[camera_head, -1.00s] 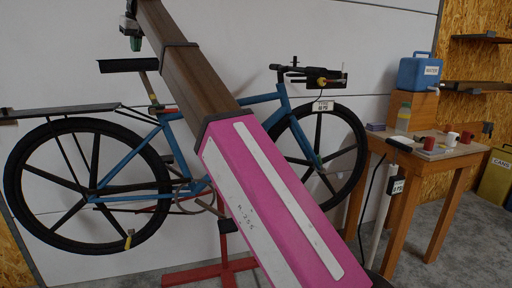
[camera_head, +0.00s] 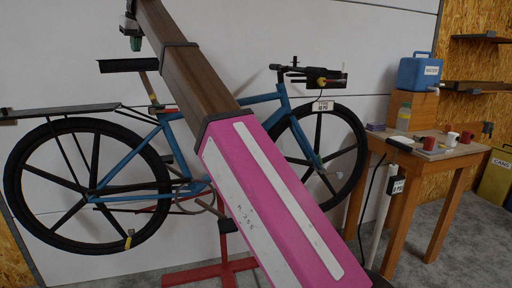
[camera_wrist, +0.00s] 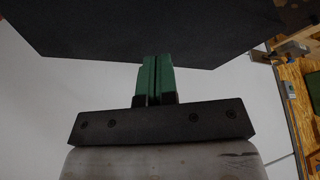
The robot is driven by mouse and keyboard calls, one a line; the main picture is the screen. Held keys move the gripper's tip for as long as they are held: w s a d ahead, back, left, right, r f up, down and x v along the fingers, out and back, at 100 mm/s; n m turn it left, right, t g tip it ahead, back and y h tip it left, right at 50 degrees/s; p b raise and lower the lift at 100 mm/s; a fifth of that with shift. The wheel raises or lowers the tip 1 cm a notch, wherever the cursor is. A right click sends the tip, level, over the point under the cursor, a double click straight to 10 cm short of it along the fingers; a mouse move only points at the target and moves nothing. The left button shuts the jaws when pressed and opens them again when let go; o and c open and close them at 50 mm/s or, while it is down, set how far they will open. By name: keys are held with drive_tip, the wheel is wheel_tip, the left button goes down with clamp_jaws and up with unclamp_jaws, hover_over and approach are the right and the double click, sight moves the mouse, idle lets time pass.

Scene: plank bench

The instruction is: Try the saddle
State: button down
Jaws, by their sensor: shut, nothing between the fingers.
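The saddle (camera_head: 128,66) is a flat black slab on a post of the blue bicycle (camera_head: 130,190), at the upper left of the head view. In the wrist view the saddle (camera_wrist: 150,25) is a large dark shape across the top. My gripper (camera_head: 135,48) has green fingers and points down just above the saddle. In the wrist view my gripper (camera_wrist: 158,62) is shut and empty, with its fingertips overlapping the saddle's near edge. I cannot tell whether they touch it.
The bicycle stands on a red stand (camera_head: 210,272) before a white wall. A black rear rack (camera_head: 60,111) lies left of the saddle. At right a wooden table (camera_head: 425,160) holds several cups and a blue water container (camera_head: 418,73). My arm crosses the middle of the view.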

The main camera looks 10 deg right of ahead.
drive_tip(key=shift+f, duration=1)
idle(0.8)
drive_tip(key=shift+r, duration=4.1)
drive_tip(key=shift+s, duration=0.1)
